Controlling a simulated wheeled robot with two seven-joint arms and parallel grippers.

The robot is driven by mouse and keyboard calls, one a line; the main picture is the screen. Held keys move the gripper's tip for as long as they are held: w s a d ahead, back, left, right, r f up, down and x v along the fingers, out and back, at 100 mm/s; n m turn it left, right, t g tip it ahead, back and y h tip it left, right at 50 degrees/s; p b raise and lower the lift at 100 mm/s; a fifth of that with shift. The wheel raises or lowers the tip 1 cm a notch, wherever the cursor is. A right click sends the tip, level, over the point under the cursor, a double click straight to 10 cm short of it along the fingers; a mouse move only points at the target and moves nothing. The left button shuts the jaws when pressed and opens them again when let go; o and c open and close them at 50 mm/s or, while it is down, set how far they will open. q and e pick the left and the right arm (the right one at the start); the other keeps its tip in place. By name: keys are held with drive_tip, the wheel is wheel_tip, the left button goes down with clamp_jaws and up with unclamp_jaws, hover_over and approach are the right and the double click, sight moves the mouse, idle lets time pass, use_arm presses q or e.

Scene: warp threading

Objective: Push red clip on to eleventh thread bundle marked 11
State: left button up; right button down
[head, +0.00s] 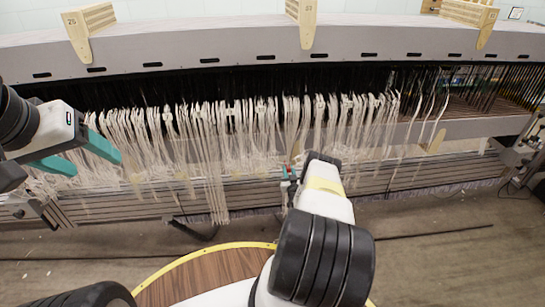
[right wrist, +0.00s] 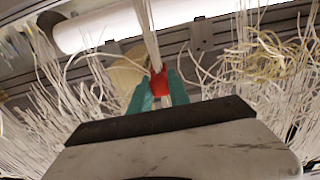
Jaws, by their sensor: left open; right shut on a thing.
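The red clip (right wrist: 158,82) is between the teal fingertips of my right gripper (right wrist: 159,88) in the right wrist view. A white thread bundle (right wrist: 148,35) runs up from the clip; I cannot tell whether the clip is pushed onto it or only touches it. In the head view my right gripper (head: 289,173) is at the lower ends of the hanging bundles, with a bit of red showing, mostly hidden by the hand. My left gripper (head: 88,157) is open and empty at the left, in front of the left bundles. No mark 11 is readable.
Many white thread bundles (head: 215,170) hang in a row from the loom. The loom's grey beam (head: 190,60) runs along the back with wooden blocks on it. Slatted rails (head: 120,205) run behind my right gripper. The floor (head: 450,245) at the lower right is mostly clear.

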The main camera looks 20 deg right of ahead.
drive_tip(key=shift+r, duration=0.1)
drive_tip(key=c, duration=0.7)
unclamp_jaws()
drive_tip(key=shift+c, duration=0.2)
drive_tip(key=v, duration=0.9)
idle(0.7)
idle(0.4)
